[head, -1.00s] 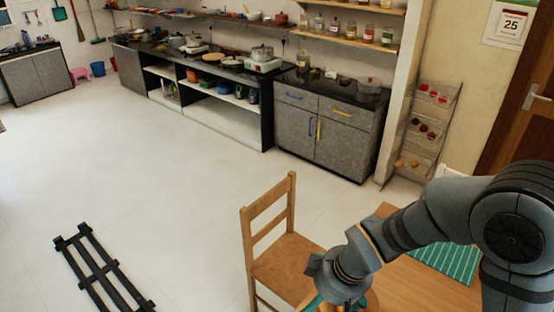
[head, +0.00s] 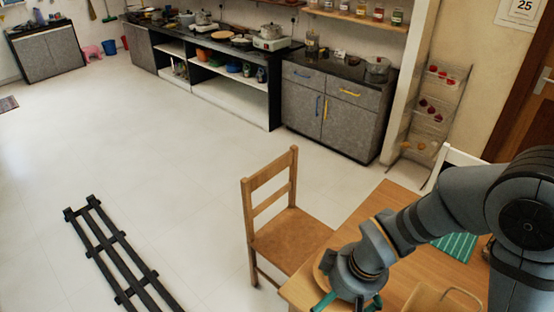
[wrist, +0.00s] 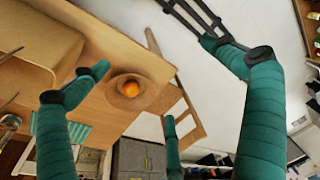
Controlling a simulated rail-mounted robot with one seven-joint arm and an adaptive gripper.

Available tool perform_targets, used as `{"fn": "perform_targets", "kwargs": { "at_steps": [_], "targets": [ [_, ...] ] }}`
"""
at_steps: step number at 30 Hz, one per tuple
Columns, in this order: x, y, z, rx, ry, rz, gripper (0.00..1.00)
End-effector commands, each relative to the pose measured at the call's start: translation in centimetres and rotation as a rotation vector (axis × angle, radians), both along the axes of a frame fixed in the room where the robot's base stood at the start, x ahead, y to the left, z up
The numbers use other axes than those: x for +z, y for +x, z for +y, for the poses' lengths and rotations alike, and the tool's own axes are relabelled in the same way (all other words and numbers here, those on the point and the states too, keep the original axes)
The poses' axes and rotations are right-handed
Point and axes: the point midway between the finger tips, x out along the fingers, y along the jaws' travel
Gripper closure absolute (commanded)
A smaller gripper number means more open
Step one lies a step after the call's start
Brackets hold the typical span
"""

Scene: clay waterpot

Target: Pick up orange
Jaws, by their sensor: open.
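The orange (wrist: 131,88) sits on a round wooden plate (wrist: 118,101) on the wooden table (wrist: 103,122), left of centre in the wrist view. In the head view only the left edge of the plate (head: 320,270) shows beside my gripper; the orange is hidden there. My gripper (head: 347,303) is over the table's near-left corner, teal fingers spread. In the wrist view my open gripper (wrist: 165,85) has nothing between its fingers, and the orange appears between the left and middle fingers, apart from them.
A wooden chair (head: 275,235) stands close against the table's left side. A wooden tray or basket with a handle (head: 437,298) and a green striped mat (head: 455,244) are on the table. A dark slatted rack (head: 120,258) is on the floor. The floor between is clear.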

Motion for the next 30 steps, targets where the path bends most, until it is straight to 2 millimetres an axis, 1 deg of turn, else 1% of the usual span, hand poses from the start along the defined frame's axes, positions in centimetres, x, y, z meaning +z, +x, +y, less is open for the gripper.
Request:
{"fn": "perform_targets", "kwargs": {
  "at_steps": [1,3,7,9,18,19,20,26,27,30],
  "targets": [
    [1.0,0.2,0.0,0.002,0.003,-0.010,0.00],
    [1.6,0.3,0.0,0.004,0.007,-0.021,0.00],
    [2.4,0.7,0.0,0.007,0.013,-0.036,0.01],
    [2.6,0.7,0.0,0.008,0.013,-0.039,0.05],
    [2.7,0.9,0.0,0.008,0.015,-0.043,0.22],
    [2.7,0.9,0.0,0.008,0.015,-0.043,0.24],
    [2.7,0.9,0.0,0.008,0.015,-0.043,0.23],
    [2.7,0.9,0.0,0.009,0.015,-0.043,0.35],
    [2.7,0.9,0.0,0.009,0.015,-0.043,0.37],
    [2.7,0.9,0.0,0.009,0.015,-0.043,0.37]
  ]
}}
